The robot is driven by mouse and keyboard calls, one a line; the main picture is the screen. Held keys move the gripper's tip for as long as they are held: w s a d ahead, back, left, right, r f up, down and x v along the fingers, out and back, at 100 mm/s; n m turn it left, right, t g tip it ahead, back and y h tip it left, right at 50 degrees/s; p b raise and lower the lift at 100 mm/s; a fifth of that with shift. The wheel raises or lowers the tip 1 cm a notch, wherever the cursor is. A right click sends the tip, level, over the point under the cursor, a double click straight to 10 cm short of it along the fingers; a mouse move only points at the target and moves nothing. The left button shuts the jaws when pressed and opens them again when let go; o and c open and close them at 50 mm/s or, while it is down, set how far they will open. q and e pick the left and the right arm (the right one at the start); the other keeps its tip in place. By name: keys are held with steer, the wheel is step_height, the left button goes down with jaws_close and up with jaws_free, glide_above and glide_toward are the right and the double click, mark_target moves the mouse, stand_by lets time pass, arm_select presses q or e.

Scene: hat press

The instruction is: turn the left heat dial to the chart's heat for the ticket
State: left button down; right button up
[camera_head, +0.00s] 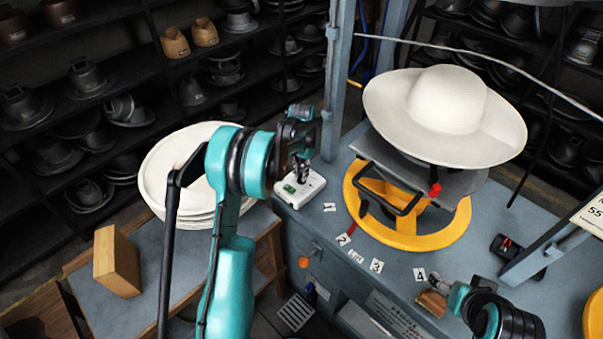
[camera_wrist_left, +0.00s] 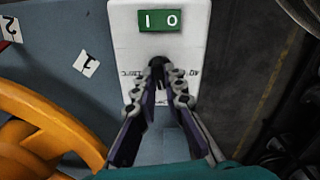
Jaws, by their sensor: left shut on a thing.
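A white box (camera_head: 300,188) stands at the left end of the blue-grey bench. In the left wrist view the box (camera_wrist_left: 125,50) carries a green panel (camera_wrist_left: 159,20) marked "1 0" and a small dark dial knob (camera_wrist_left: 157,68). My left gripper (camera_head: 302,172) is over the box. In the left wrist view its fingertips (camera_wrist_left: 160,80) are closed around the knob, hiding much of it. A partly cut-off white sheet (camera_head: 592,213) shows "55".
A white hat (camera_head: 445,105) sits on the press above a yellow ring base (camera_head: 407,238). Number cards 1 (camera_head: 329,207) to 4 (camera_head: 420,274) lie along the bench. White hats (camera_head: 165,165) are stacked at left. A dark device (camera_head: 505,246) sits at right.

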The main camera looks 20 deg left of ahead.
arm_select(q)
steer(key=shift+m, duration=1)
steer(key=c, duration=1.6)
jaws_free()
step_height(320, 180, up, 12)
